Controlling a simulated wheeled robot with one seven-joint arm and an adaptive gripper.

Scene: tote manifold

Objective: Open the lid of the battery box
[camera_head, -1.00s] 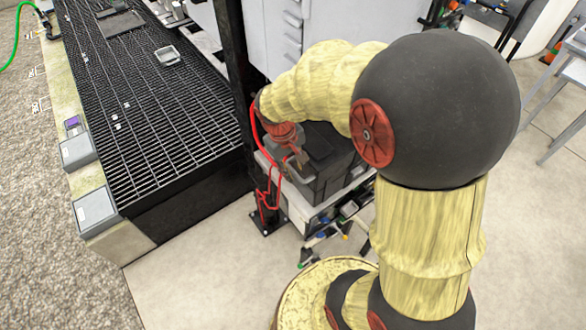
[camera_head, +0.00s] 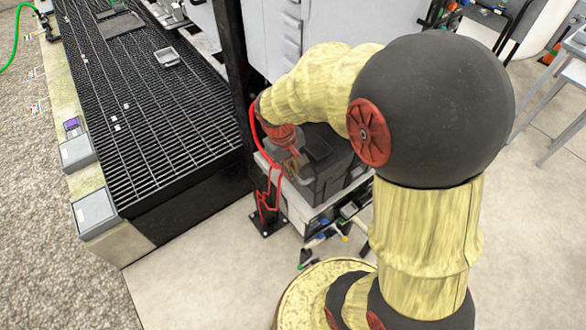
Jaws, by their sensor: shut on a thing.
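The battery box (camera_head: 331,179) is a dark grey box on a low white stand, under the bend of my arm near the middle of the head view. Its dark top (camera_head: 318,148) shows just right of my gripper. My gripper (camera_head: 294,167) is small and reddish in this view and points down at the left part of the box top. It is shut on the box's lid, at the near left side. The fingertips and the lid edge are too small to see clearly, and my arm hides the back of the box. I cannot tell how far the lid is raised.
A black post (camera_head: 238,80) and a red cable (camera_head: 267,190) stand close to the left of the box. A long black grated bench (camera_head: 150,130) lies further left. A grey cabinet (camera_head: 300,45) is behind.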

